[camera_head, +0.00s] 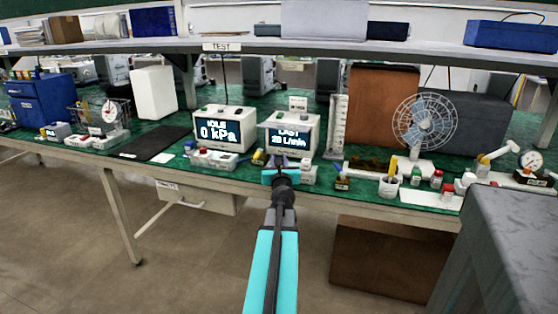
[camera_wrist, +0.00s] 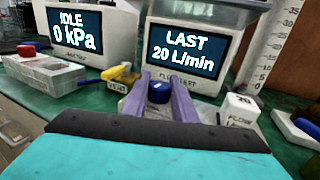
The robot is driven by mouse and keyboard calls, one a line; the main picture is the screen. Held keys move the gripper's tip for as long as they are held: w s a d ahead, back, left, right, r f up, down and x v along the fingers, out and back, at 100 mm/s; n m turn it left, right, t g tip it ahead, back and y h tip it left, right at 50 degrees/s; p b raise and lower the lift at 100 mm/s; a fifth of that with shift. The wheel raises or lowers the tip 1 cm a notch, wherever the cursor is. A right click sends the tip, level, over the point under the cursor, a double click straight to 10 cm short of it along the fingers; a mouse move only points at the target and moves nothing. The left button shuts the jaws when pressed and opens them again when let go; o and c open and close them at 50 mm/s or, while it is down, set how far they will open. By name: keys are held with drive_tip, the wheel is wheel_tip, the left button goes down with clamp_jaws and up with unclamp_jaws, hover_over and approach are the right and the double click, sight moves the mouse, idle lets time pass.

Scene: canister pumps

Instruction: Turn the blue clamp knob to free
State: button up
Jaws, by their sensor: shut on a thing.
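The blue clamp knob (camera_wrist: 158,92) shows in the wrist view between the two purple-grey fingers of my gripper (camera_wrist: 160,96). My gripper is shut on the knob, with a finger on either side. The knob sits in front of the flow display box (camera_wrist: 185,50), which reads "LAST 20 L/min". In the head view my gripper (camera_head: 281,163) reaches the bench just in front of that box (camera_head: 292,134). The knob is too small to make out there. The knob's marking and turn angle cannot be read, and its base is partly hidden by the fingers.
A display box reading "IDLE 0 kPa" (camera_head: 223,129) stands to the left. A fan (camera_head: 424,122) stands farther right on the green bench.

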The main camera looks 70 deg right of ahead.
drive_tip(key=shift+s+f, duration=0.1)
drive_tip(key=shift+n+t+y, duration=0.7)
drive_tip(key=shift+n+t, duration=0.3)
drive_tip(key=shift+t, duration=0.3)
drive_tip(key=shift+a+n+t+y, duration=0.1)
drive_tip(key=shift+n+t+y, duration=0.3)
drive_tip(key=shift+t, duration=0.1)
drive_tip(key=o, duration=1)
drive_tip(key=shift+o, duration=0.2)
